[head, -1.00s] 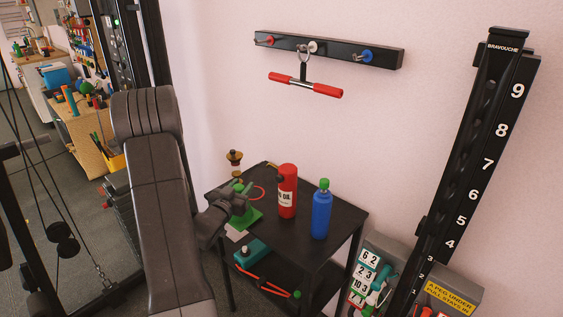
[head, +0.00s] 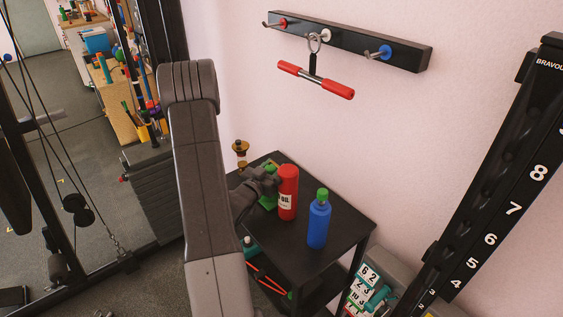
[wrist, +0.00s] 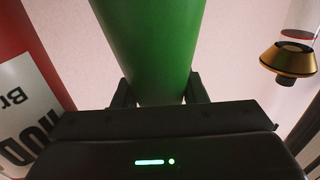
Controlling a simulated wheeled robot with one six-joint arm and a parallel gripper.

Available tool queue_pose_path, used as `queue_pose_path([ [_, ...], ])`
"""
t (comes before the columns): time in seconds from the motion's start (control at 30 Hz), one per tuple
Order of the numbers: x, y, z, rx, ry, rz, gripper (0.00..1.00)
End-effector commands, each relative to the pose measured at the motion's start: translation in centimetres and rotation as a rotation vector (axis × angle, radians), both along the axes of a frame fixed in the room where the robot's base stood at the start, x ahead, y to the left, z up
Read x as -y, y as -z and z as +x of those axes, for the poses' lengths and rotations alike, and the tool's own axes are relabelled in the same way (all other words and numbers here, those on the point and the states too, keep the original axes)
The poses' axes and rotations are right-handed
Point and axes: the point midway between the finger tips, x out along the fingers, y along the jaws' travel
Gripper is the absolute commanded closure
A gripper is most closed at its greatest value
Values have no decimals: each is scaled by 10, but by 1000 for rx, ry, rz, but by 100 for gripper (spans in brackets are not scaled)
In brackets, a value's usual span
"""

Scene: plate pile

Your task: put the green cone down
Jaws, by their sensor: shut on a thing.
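My gripper (head: 266,182) is shut on the green cone (head: 269,202), its fingers on either side of it. The cone is upright over the black table (head: 303,246), just left of the red bottle (head: 288,190). My arm and gripper hide much of the cone in the head view, and I cannot tell whether its base touches the tabletop. In the wrist view the cone (wrist: 150,45) fills the middle between the two dark fingers, and the red bottle (wrist: 25,75) is close on the left.
A blue bottle (head: 319,222) with a green cap stands right of the red one. A gold-and-dark piece (head: 240,150) is behind the cone and shows at right in the wrist view (wrist: 288,60). A wall rack (head: 350,40) holds a red-handled bar (head: 316,80). The table's front right is clear.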

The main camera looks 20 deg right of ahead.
Motion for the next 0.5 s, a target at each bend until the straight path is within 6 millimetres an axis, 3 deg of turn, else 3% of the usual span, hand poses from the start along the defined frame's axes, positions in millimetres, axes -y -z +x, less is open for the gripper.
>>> queue_pose_path([
  [0.4, -5, 8, -3, -1, 0, 1, 100],
  [0.43, -5, 6, -3, -2, 0, 1, 56],
  [0.5, -5, 6, -3, -2, 0, 1, 42],
])
